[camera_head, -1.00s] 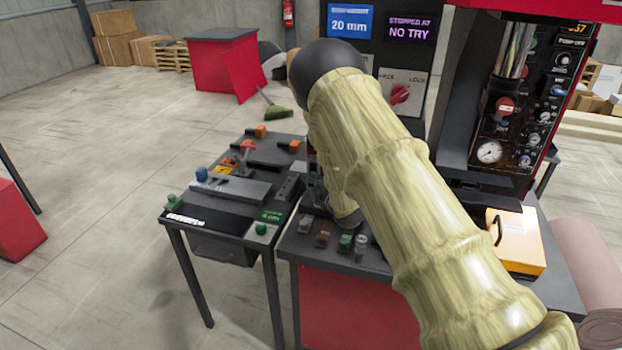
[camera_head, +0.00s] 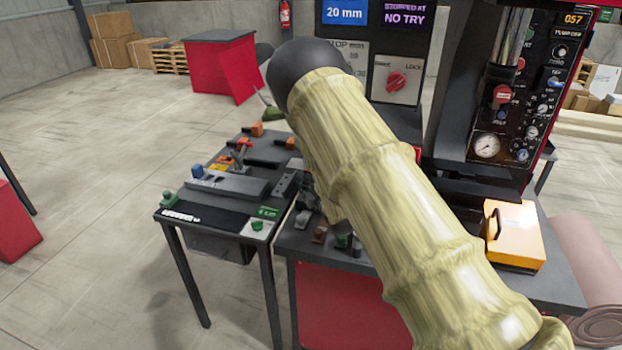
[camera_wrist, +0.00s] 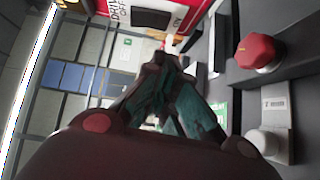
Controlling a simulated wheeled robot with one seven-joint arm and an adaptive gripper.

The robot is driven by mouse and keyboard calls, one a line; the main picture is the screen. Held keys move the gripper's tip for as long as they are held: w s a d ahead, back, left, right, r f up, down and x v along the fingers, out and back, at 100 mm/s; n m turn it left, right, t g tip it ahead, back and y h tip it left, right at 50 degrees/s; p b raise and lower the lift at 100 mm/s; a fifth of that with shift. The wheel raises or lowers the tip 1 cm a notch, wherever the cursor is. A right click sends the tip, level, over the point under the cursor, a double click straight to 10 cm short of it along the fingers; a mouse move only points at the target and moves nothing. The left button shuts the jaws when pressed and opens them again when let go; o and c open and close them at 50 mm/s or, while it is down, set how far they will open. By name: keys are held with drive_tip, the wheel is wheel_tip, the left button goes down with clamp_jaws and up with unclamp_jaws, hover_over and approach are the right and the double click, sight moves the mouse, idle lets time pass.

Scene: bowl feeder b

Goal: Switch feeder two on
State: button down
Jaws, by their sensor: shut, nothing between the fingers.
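My gripper (camera_wrist: 168,68) shows in the wrist view with its teal fingers closed together and nothing between them. Just beyond the fingertips is a small red and white part (camera_wrist: 170,42). I cannot tell whether the fingertips touch any of these. No label naming feeder two is readable. In the head view my arm hides the gripper and the spot it faces.
A red knob (camera_wrist: 258,52) and a pale round knob (camera_wrist: 266,143) stand right of the fingers. In the head view are a side table (camera_head: 207,219), a red selector knob (camera_head: 397,82) marked LOCK, a gauge panel (camera_head: 520,110) and a yellow box (camera_head: 514,236).

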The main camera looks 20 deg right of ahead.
drive_tip(key=b+v, duration=0.3)
drive_tip(key=v, duration=0.7)
drive_tip(key=shift+f, duration=0.75)
drive_tip(key=shift+s+a, duration=0.1)
drive_tip(key=shift+a, duration=0.05)
